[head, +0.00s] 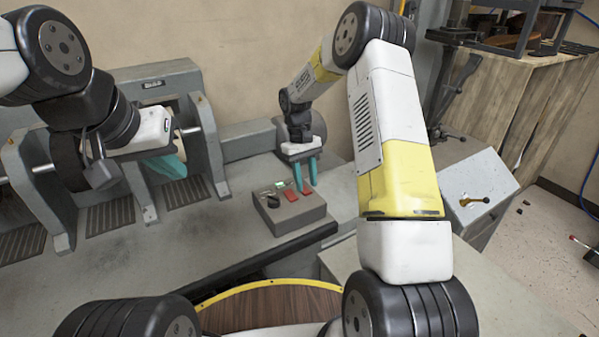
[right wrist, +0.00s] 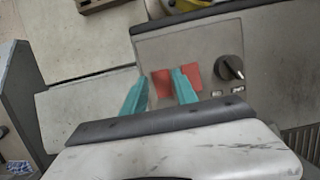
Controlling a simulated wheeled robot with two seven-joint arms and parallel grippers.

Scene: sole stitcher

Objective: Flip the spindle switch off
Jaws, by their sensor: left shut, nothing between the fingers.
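A grey control box (head: 290,212) sits on the bench, with two red rocker switches side by side, one of them the nearer-left switch (head: 291,195). I cannot read which is the spindle switch. In the right wrist view the two switches (right wrist: 162,84) lie beside a black knob (right wrist: 229,67). My right gripper (head: 306,187) points down just behind and above the switches, its teal fingers apart and empty. One finger overlaps a red switch in the right wrist view; contact cannot be told. My left gripper (head: 176,168) is shut and empty, left of the box.
A grey machine with upright brackets (head: 205,140) stands behind my left gripper. A small green light (head: 280,185) shows on the control box. A grey box with a brass-coloured lever (head: 475,201) is at the right. A round wooden surface with a yellow rim (head: 270,306) is in front.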

